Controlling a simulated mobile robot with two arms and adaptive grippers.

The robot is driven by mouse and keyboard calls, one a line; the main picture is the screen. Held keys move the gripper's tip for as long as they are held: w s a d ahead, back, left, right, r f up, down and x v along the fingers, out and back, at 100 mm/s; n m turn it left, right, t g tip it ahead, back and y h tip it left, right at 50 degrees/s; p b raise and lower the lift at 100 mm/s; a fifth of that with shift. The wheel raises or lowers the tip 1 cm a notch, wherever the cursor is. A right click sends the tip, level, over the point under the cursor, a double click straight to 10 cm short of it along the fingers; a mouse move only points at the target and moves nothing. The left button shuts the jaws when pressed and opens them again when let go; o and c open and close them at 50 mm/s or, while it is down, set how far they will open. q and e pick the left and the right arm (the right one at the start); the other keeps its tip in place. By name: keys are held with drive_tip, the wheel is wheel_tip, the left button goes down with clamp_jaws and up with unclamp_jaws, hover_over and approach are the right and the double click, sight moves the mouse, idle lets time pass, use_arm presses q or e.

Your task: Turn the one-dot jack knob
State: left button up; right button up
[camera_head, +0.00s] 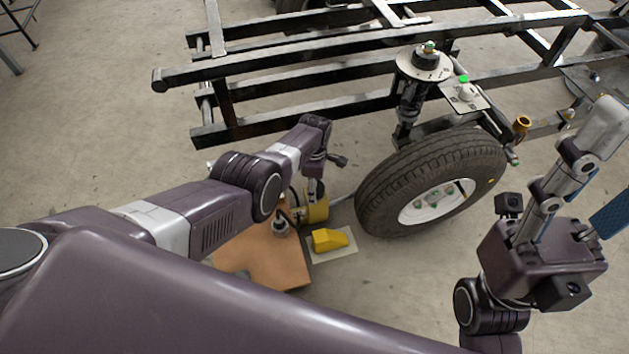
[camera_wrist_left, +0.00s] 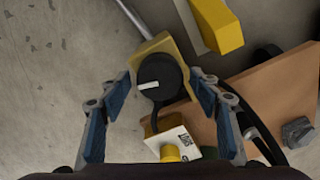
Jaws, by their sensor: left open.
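The jack knob (camera_wrist_left: 158,78) is a round black disc with a white bar on its face. It sits on a yellow jack body (camera_wrist_left: 150,48) in the left wrist view; I cannot make out a dot on it. My left gripper (camera_wrist_left: 161,87) is open, with its blue-padded fingers on either side of the knob, apart from it. In the head view the yellow jack (camera_head: 317,209) stands on the floor below my left gripper (camera_head: 313,186), and its knob is hidden there. My right gripper (camera_head: 608,165) is raised at the right, open and empty, partly cut off.
A wheel (camera_head: 432,187) and black frame (camera_head: 270,95) stand beyond the jack. A brown board (camera_head: 265,255) with a metal bolt-like part (camera_wrist_left: 298,131) lies near it. A yellow wedge (camera_head: 328,240) rests on a pale plate. Floor between wedge and right arm is clear.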

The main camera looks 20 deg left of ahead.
use_arm(q)
drive_tip(key=shift+w+r, duration=0.1)
drive_tip(key=shift+r, duration=0.7)
wheel_tip(320, 180, up, 10)
drive_tip(key=shift+r, duration=0.15)
